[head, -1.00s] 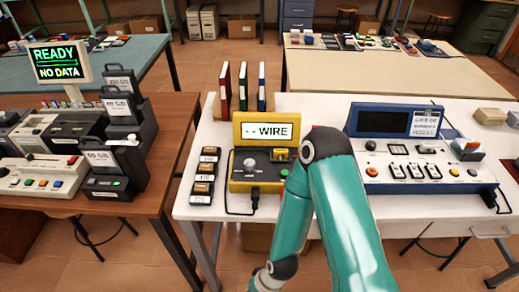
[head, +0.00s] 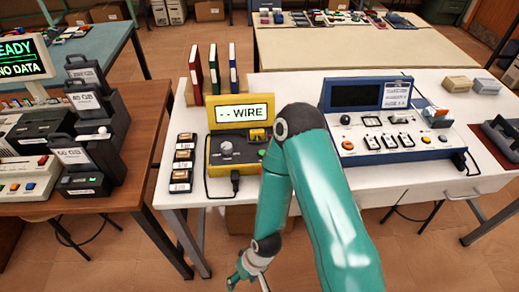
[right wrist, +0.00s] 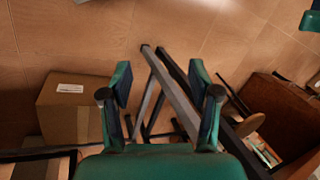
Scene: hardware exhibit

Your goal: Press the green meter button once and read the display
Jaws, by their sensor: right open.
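The yellow meter (head: 229,149) stands on the white table, left of the blue console. Its raised display (head: 241,113) reads "-- WIRE". My right gripper (head: 248,276) is low in front of the table, apart from the meter. In the right wrist view its two fingers (right wrist: 160,92) are spread and empty above the floor. My left gripper is not in view.
A brown table (head: 130,190) with devices is at left. A cardboard box (right wrist: 75,108) and table legs show below.

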